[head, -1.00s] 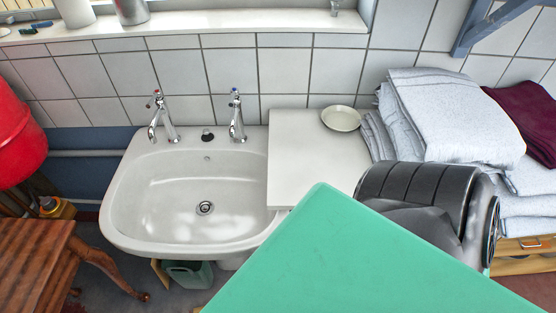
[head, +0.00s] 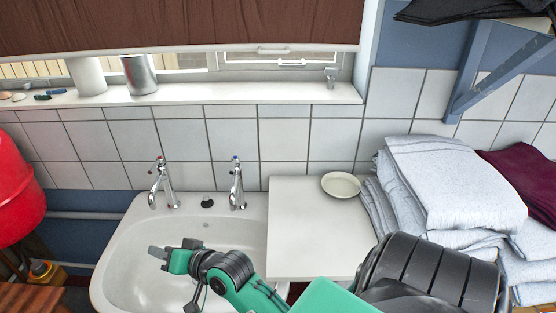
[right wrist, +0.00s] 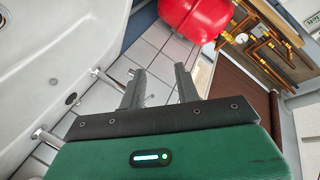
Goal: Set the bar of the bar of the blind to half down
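The brown blind (head: 180,25) hangs across the window in the head view. Its pale bar (head: 150,51) runs along its lower edge, above the sill, with a narrow strip of window showing below. A small tab (head: 275,51) shows at the bar. The blind's top is out of view. My right gripper (head: 157,252) is over the sink, below and in front of the bar, apart from it. In the right wrist view, its two fingers (right wrist: 160,80) stand apart with nothing between them. The brown blind shows there too (right wrist: 240,85). My left gripper is not in view.
The sink (head: 120,250) with two taps (head: 237,185) lies under the gripper. The sill (head: 220,96) holds a white pot (head: 88,77) and a metal pot (head: 138,75). Towels (head: 450,185) and a wall bracket (head: 475,75) stand at right; a red vessel (head: 20,180) at left.

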